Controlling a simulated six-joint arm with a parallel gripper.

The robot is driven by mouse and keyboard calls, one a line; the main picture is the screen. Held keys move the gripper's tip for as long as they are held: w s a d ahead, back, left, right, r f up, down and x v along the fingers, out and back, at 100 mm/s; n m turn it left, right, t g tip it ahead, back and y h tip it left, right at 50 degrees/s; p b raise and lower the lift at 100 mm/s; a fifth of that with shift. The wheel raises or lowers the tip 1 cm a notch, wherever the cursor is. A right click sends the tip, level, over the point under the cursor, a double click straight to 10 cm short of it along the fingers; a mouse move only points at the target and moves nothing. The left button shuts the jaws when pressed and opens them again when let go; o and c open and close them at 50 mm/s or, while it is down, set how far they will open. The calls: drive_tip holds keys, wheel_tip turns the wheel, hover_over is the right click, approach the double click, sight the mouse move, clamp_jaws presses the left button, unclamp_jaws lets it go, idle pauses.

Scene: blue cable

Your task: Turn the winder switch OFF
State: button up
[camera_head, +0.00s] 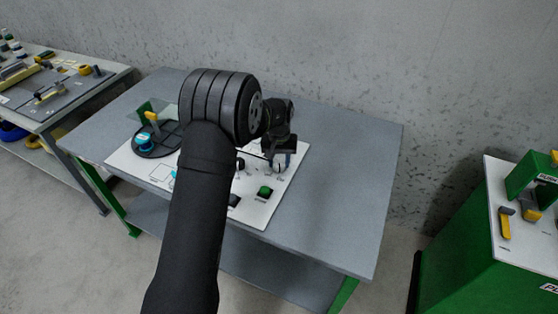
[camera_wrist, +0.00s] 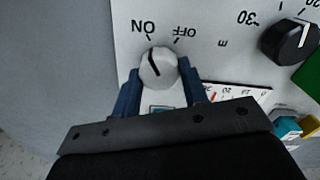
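The winder switch is a round, light grey knob (camera_wrist: 158,67) with a black pointer line, on a white panel. In the wrist view its labels ON and OFF appear upside down, and the line points toward ON. My gripper (camera_wrist: 159,66) has one blue finger on each side of the knob, with the tips very close to its sides. I cannot tell whether they touch it. In the head view my gripper (camera_head: 279,160) is over the right part of the panel (camera_head: 262,211), and my arm hides part of the panel.
A black dial (camera_wrist: 289,40) sits beside the switch in the wrist view. A green button (camera_head: 265,191) and a blue-topped spool (camera_head: 146,140) are on the panel. The grey table (camera_head: 345,180) is clear at right. A green cabinet (camera_head: 470,265) stands further right.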

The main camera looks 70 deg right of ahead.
sight(279, 162)
drive_tip(key=shift+c, duration=0.7)
drive_tip(key=shift+m, duration=0.3)
drive_tip(key=m, duration=1.1)
drive_tip(key=shift+s, duration=0.1)
drive_tip(key=shift+m, duration=0.3)
drive_tip(key=o, duration=1)
drive_tip(key=shift+r, duration=0.1)
wheel_tip(279, 162, up, 17)
drive_tip(key=shift+r, duration=0.2)
